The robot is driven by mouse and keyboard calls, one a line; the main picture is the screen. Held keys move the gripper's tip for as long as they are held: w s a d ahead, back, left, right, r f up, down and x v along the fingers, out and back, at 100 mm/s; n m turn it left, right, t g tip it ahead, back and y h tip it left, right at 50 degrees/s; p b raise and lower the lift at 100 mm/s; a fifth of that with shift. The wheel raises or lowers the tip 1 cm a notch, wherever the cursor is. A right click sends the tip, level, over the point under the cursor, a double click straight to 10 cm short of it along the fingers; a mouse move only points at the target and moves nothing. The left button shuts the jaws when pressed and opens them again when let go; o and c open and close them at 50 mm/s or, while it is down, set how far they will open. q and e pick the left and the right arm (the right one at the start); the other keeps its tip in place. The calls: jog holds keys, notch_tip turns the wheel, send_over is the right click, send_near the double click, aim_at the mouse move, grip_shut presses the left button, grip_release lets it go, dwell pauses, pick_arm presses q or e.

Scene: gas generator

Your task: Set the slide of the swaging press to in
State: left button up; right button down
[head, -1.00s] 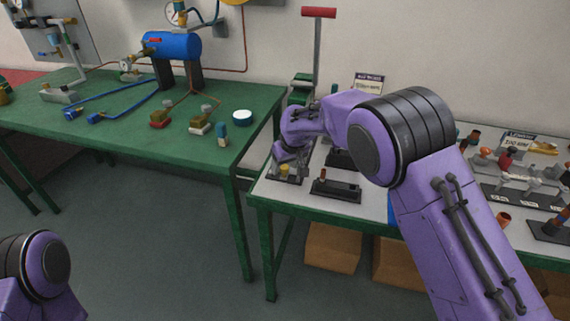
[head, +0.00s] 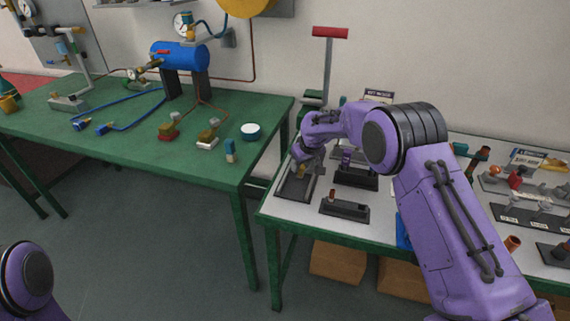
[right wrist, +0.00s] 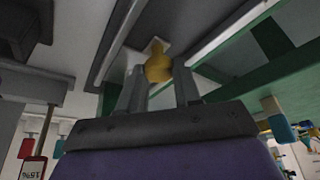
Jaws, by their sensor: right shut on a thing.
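The swaging press shows in the head view as a green body (head: 312,103) with a tall grey lever topped by a red crossbar (head: 330,32), at the back left of the right-hand bench. In front of it a dark rail-like base (head: 296,189) runs toward the bench's front edge. A yellow knob (right wrist: 158,66), seemingly the slide's, stands on it. My right gripper (right wrist: 160,88) is shut on the knob, one finger on each side. In the head view my right gripper (head: 303,170) partly hides the knob and the rail's far part. My left gripper is out of view.
A dark block with a copper piece (head: 344,208) and another dark fixture (head: 356,177) stand close to the right of the rail. The green table (head: 130,140) with a blue tank (head: 180,55) lies left, across a narrow gap. More fittings stand at the bench's right.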

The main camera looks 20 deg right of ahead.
jog(key=shift+w+d+r, duration=0.1)
jog(key=shift+w+r, duration=0.1)
jog(key=shift+r, duration=0.1)
jog(key=shift+w+d, duration=0.15)
jog(key=shift+d, duration=0.05)
jog(key=c, duration=1.1)
grip_release()
jog(key=o, duration=0.3)
jog(key=shift+d, duration=0.1)
jog(key=shift+f, duration=0.15)
jog(key=shift+s+r, duration=0.2)
jog(key=shift+r, duration=0.2)
jog(key=b+v, duration=0.1)
jog(key=v, duration=0.8)
jog(key=shift+s+r, duration=0.25)
jog(key=shift+r, duration=0.1)
